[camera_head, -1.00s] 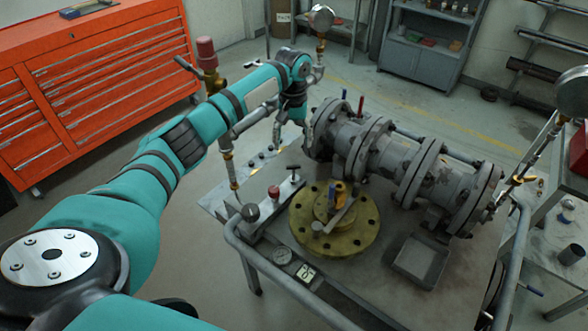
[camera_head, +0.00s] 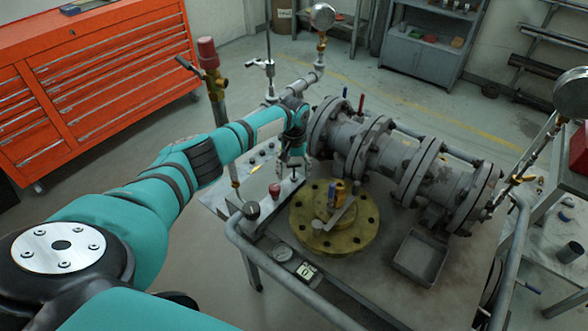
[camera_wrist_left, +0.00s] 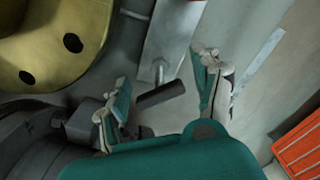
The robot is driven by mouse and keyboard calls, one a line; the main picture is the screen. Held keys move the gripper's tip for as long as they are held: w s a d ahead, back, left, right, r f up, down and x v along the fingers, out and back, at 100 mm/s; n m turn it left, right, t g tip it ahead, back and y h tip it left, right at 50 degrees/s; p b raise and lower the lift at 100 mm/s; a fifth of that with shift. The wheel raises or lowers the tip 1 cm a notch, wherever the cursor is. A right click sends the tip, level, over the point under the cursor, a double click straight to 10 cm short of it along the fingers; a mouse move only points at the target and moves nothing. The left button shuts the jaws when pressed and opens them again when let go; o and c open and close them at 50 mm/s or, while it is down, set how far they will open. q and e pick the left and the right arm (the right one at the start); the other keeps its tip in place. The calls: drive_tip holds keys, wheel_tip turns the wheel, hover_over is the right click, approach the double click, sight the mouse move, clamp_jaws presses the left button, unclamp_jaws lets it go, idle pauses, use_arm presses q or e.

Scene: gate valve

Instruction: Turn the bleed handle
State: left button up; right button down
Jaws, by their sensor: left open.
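The bleed handle looks to be the small dark T-shaped bar (camera_wrist_left: 160,95) on a short stem at the end of a flat metal strip in the left wrist view. In the head view, it (camera_head: 294,177) is small and close under my left gripper (camera_head: 291,163). My left gripper also shows in the left wrist view (camera_wrist_left: 163,97), with its fingers spread and the dark bar in the gap between them. I see no finger closed on the bar; whether any fingertip touches it I cannot tell. My right gripper does not show.
A yellow round flange (camera_head: 360,235) lies beside the strip on the bench. The grey valve and pipe body (camera_head: 385,155) runs behind it. A red knob (camera_head: 275,190), a grey tray (camera_head: 419,258) and a rail (camera_head: 300,292) are nearby. A red-capped riser (camera_head: 207,55) stands near my left arm.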

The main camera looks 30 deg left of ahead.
use_arm(q)
clamp_jaws()
idle(0.4)
drive_tip(key=shift+m, duration=0.3)
drive_tip(key=m, duration=0.4)
drive_tip(key=shift+w+r+m, duration=0.1)
drive_tip(key=shift+m, duration=2.2)
unclamp_jaws()
